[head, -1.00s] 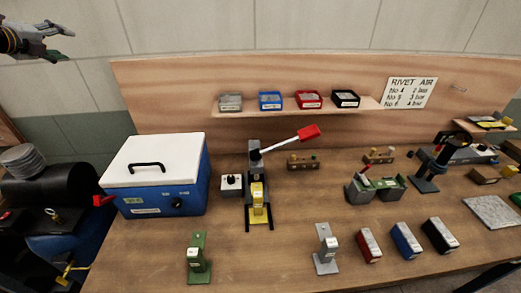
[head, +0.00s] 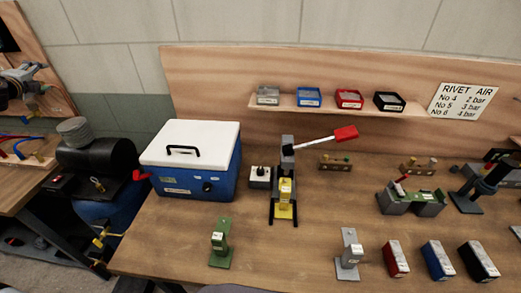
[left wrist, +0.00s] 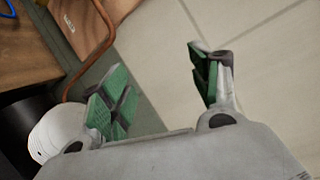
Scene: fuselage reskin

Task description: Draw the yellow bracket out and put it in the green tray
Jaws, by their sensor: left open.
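I cannot make out a green tray; a green stand (head: 220,245) is at the bench's front left. My left gripper (head: 38,72) is at the far left edge of the head view, well away from the press. In the left wrist view its green-padded fingers (left wrist: 160,85) are apart with nothing between them. My right gripper is out of view.
A blue cooler with a white lid (head: 190,135) stands left of the press. A grey stand (head: 348,255) and red, blue and black blocks (head: 437,260) line the front. A shelf (head: 340,108) holds several small bins. A second table (head: 25,175) is at far left.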

